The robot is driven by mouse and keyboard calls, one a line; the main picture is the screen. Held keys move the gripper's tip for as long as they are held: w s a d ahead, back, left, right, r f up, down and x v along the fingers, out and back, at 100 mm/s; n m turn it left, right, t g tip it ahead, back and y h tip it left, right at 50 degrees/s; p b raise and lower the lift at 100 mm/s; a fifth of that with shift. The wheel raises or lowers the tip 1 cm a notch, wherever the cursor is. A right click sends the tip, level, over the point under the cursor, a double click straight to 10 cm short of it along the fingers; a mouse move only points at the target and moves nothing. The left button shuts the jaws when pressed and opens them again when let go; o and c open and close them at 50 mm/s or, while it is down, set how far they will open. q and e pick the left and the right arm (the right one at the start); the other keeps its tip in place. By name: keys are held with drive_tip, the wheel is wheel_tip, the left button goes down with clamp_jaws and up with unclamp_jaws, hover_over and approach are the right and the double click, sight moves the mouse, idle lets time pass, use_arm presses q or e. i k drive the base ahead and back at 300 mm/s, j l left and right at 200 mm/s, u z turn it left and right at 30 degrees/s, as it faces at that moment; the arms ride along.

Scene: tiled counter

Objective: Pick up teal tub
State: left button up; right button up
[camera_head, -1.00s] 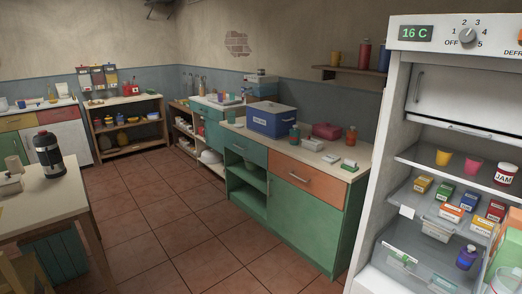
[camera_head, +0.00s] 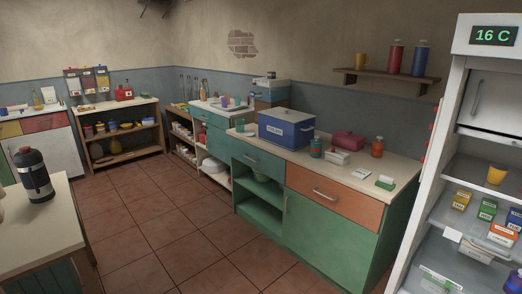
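A small teal container (camera_head: 240,125) stands on the counter (camera_head: 330,172), left of a large blue lidded box (camera_head: 286,129). A teal jar with a reddish band (camera_head: 316,147) stands just right of the blue box. At this size I cannot tell which of the two, if either, is the teal tub. Neither of my grippers shows in the head view.
The counter also holds a red box (camera_head: 348,140), an orange-red bottle (camera_head: 377,147) and a white box (camera_head: 337,157). An open fridge (camera_head: 440,215) stands at right. A table with a black flask (camera_head: 34,176) is at left. Tiled floor between is clear.

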sight(315, 149)
drive_tip(key=i+j, duration=0.1)
drive_tip(key=i, duration=0.55)
drive_tip(key=i+j, duration=0.1)
drive_tip(key=i, duration=0.6)
drive_tip(key=i+l, duration=0.2)
drive_tip(key=i, duration=0.45)
drive_tip(key=i+l, duration=0.15)
drive_tip(key=i, duration=0.5)
drive_tip(key=l+z, duration=0.05)
